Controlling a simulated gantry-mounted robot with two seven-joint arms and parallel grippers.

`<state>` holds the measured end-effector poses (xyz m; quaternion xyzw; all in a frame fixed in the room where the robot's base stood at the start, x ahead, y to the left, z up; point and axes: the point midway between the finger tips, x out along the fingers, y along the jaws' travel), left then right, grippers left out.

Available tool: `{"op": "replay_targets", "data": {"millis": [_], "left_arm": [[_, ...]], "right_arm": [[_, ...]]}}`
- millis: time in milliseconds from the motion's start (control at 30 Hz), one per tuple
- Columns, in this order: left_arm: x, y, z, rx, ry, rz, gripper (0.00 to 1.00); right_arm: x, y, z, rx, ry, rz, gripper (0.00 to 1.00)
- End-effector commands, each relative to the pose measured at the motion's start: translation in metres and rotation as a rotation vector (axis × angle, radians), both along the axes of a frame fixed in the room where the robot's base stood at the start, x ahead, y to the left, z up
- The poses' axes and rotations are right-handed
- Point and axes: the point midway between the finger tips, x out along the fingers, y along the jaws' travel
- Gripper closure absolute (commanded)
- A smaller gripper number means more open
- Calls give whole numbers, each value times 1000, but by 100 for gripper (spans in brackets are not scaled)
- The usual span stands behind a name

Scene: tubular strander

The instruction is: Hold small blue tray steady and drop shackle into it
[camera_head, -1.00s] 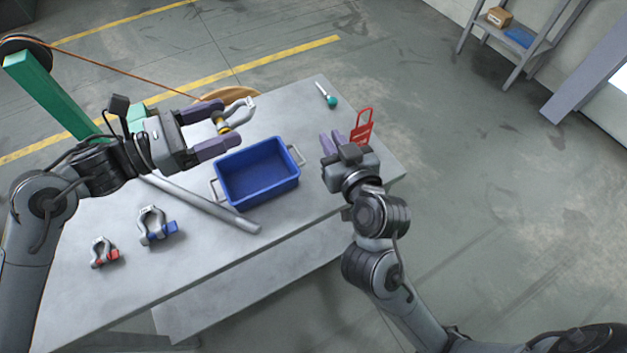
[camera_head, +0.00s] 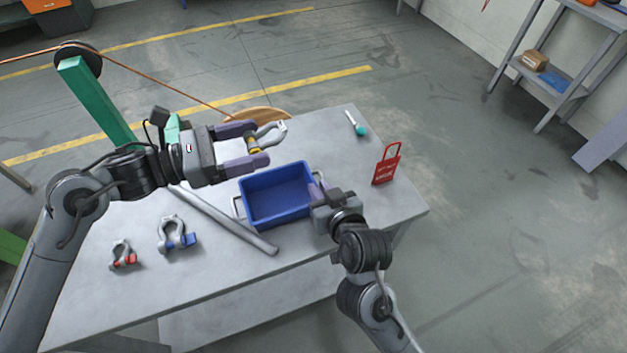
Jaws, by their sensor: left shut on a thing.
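A small blue tray (camera_head: 278,200) with grey end handles sits empty on the grey table. My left gripper (camera_head: 260,145) is shut on a grey shackle with a yellow pin (camera_head: 270,134), holding it near the tray's back edge. My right gripper (camera_head: 317,187) is at the tray's right end, its fingers over the spot where the right handle is. That handle is mostly hidden, so I cannot tell whether the fingers are apart or closed on it.
A grey bar (camera_head: 225,218) lies left of the tray. A blue-pinned shackle (camera_head: 173,234) and a red-pinned shackle (camera_head: 123,254) lie at front left. A red tag (camera_head: 386,165) and a teal-handled tool (camera_head: 357,124) are at the right and back.

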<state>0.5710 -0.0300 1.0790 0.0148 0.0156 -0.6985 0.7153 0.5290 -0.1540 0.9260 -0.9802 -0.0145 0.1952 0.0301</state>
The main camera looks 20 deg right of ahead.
Motion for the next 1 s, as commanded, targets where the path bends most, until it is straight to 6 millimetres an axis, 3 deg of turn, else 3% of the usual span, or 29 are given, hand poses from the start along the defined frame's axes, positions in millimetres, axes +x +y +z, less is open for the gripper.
{"op": "replay_targets", "data": {"millis": [300, 767, 900, 1000], "left_arm": [[0, 0, 1, -2, -2, 0, 65], [0, 0, 1, -2, -2, 0, 65], [0, 0, 1, -2, -2, 0, 65], [0, 0, 1, -2, -2, 0, 65]], "right_arm": [[34, 2, -14, 1, 0, 1, 84], [42, 2, -17, 3, 0, 1, 84], [42, 2, -17, 2, 0, 1, 100], [42, 2, -17, 2, 0, 1, 100]]}}
